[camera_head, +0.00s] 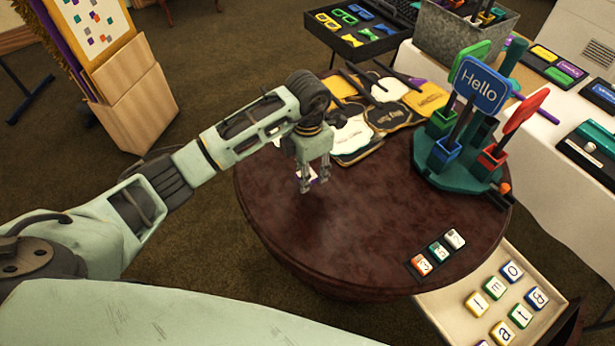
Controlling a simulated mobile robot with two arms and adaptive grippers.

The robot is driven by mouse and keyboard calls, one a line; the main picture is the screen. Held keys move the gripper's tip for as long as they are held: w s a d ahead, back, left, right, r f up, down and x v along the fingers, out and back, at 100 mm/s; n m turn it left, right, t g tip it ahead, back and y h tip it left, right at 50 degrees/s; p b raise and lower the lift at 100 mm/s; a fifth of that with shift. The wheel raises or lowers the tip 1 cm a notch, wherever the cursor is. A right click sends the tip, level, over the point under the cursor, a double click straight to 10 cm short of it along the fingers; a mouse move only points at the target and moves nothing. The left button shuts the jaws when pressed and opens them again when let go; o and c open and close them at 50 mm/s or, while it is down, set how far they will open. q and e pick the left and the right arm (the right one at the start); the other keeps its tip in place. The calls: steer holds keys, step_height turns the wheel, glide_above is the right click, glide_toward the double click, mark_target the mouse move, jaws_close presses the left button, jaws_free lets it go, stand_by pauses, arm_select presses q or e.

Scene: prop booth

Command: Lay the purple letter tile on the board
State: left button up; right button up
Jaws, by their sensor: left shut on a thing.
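My left gripper (311,187) is shut on a small tile with purple and white showing, the purple letter tile (315,178). It holds the tile over the left part of the round dark red table; the fingers hide most of the tile and its letter. The small dark board (411,266) lies near the table's front right edge, to the right of and nearer than the gripper. Orange, teal and white tiles sit along it in a row. My right gripper is not in view.
A teal stand (437,180) with colored holders and a blue "Hello" sign (481,86) stands on the table's right. Black and white signs (352,132) lie at the back. A cream tray (437,307) of several letter tiles is at lower right. The table's middle (365,205) is clear.

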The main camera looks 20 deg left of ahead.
arm_select(q)
steer(key=shift+f+p, duration=0.35)
steer(key=shift+f, duration=1.7)
steer(key=shift+f, duration=0.15)
steer(key=o, duration=1)
steer(key=shift+c, duration=0.2)
